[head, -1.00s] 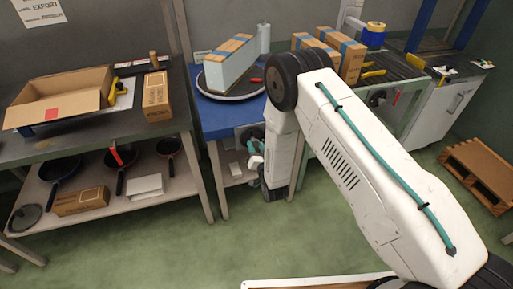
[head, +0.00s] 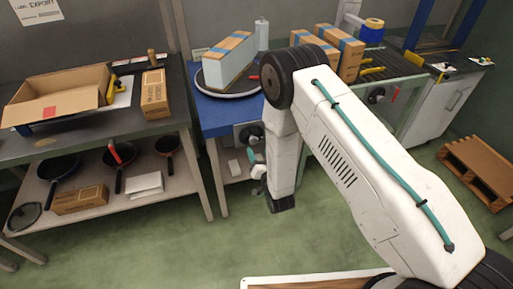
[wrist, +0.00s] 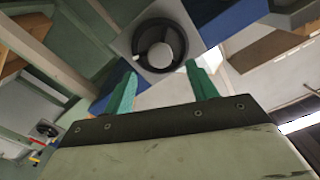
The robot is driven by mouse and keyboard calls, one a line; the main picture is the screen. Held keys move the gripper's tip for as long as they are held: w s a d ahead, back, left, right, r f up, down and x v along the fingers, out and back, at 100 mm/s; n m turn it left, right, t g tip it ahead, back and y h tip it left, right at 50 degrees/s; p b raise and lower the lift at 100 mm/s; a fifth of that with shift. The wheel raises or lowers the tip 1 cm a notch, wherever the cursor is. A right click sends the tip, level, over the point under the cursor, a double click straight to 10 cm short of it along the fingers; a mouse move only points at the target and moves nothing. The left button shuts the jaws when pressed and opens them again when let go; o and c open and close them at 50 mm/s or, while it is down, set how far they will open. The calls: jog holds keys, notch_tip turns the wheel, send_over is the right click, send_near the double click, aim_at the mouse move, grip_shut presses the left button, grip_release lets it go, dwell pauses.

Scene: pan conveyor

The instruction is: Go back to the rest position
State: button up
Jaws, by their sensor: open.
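My arm (head: 370,170) reaches up from the lower right and bends at a dark elbow joint, with its forearm hanging down in front of the blue table (head: 215,118). My gripper (head: 250,172) is at the lower end, in front of the table's lower front, small and partly hidden in the head view. In the wrist view my gripper (wrist: 162,80) shows two teal fingers spread apart with nothing between them. A round dark knob on a pale panel (wrist: 160,45) lies beyond the fingertips, apart from them.
The left bench (head: 100,132) holds an open carton (head: 60,98) and a small box (head: 155,95), with pans (head: 112,178) on its shelf. A long blue-and-cardboard box (head: 228,64) lies on the turntable. A pallet (head: 480,170) is at right. The green floor is clear in front.

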jog(key=shift+v, duration=1.25)
